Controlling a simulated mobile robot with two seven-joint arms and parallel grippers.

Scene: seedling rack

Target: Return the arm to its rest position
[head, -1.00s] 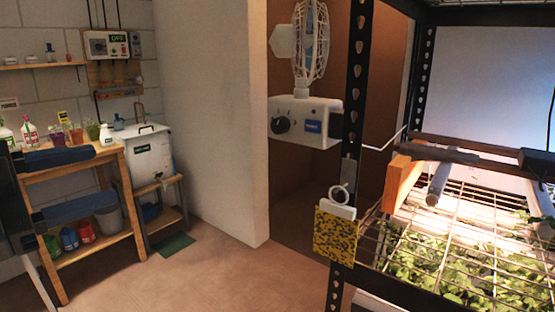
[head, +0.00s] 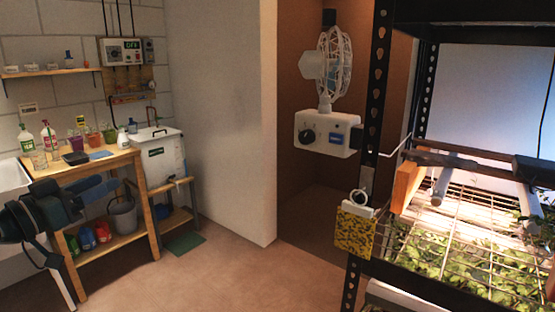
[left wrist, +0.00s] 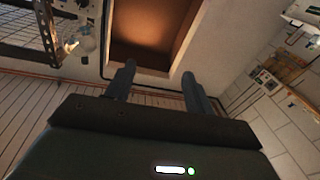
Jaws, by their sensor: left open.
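My left gripper (head: 108,188) shows at the left of the head view, in front of the wooden bench. Its jaws are apart and nothing is between them. In the left wrist view, the two fingers of the left gripper (left wrist: 157,82) stand wide apart, with the wall and a brown recess beyond them. My right gripper is in neither view.
The wooden bench (head: 105,160) with bottles and pots stands behind my left gripper. A white tank (head: 163,160) is beside it. A black-post rack (head: 376,110) with seedlings (head: 430,255) is at the right, a fan (head: 334,65) behind it. The floor (head: 215,265) between is clear.

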